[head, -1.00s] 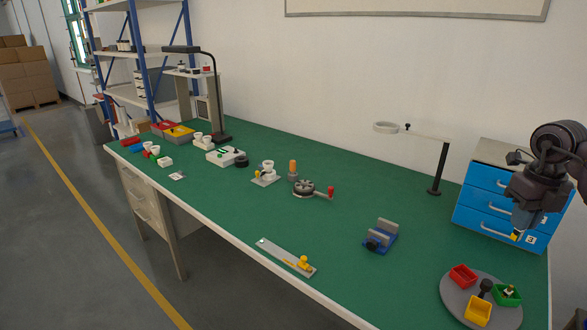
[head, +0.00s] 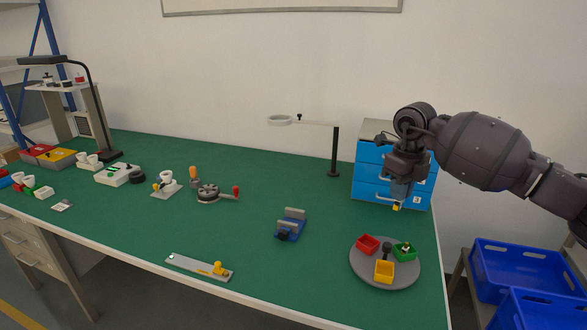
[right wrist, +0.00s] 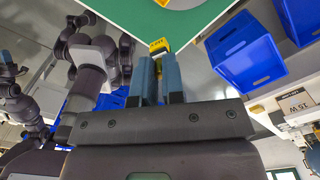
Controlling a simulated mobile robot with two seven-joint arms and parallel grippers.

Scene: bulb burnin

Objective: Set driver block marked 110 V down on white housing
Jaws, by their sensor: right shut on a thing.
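My right gripper (head: 399,196) is in front of the blue drawer cabinet, above the table's right end. It is shut on a small yellow block (head: 397,206). In the right wrist view the yellow block (right wrist: 159,46) sits between the fingertips (right wrist: 158,64); I cannot read a mark on it. A white housing-like piece (head: 117,175) lies on the green table at the left, far from my right gripper. Smaller white pieces (head: 43,192) lie farther left; I cannot tell which one is the named housing.
A round grey tray (head: 358,275) with red, yellow and green bins is below the gripper. A blue vise (head: 290,225), a ring lamp (head: 335,150) and the cabinet (head: 367,180) stand nearby. A steel ruler-like plate (head: 193,265) lies at the front edge.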

